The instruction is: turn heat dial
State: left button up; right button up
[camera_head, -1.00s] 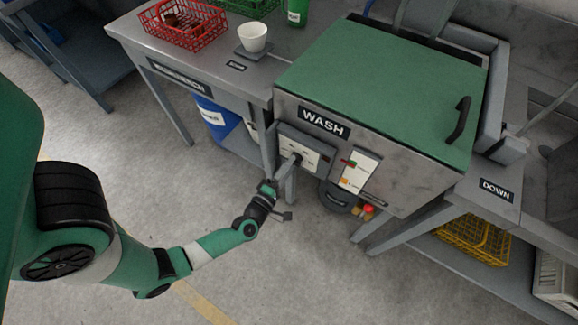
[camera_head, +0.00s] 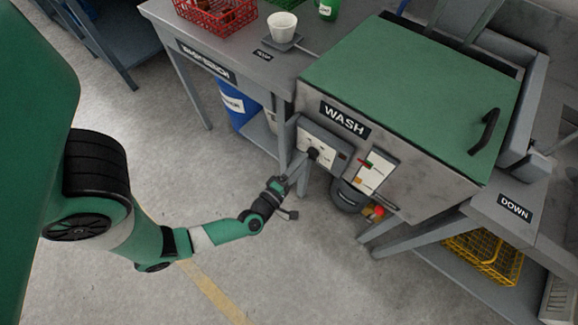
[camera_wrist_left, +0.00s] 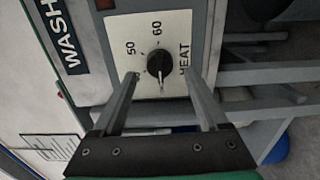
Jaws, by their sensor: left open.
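The heat dial (camera_wrist_left: 160,64) is a round black knob on a white plate (camera_wrist_left: 128,28) marked 50, 60 and HEAT in the left wrist view. Its white pointer line points down in that view, toward my gripper. In the head view the dial (camera_head: 313,153) shows small on the front panel of the WASH machine (camera_head: 420,160). My left gripper (camera_wrist_left: 163,82) is open, its two fingers reaching toward the dial, one on either side and a little short of it in the picture. I cannot tell whether they touch it. My right gripper is not in view.
A card (camera_head: 374,172) with red and yellow marks is beside the dial panel. A white cup (camera_head: 283,26) and a red basket (camera_head: 215,12) stand on the bench at the left. A yellow basket (camera_head: 484,256) is on a lower shelf. The floor in front is clear.

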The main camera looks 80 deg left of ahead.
pick_arm(q)
jog(key=p+v, duration=0.2)
jog(key=v, duration=0.7)
jog(key=shift+s+p, duration=0.2)
jog(key=shift+p, duration=0.1)
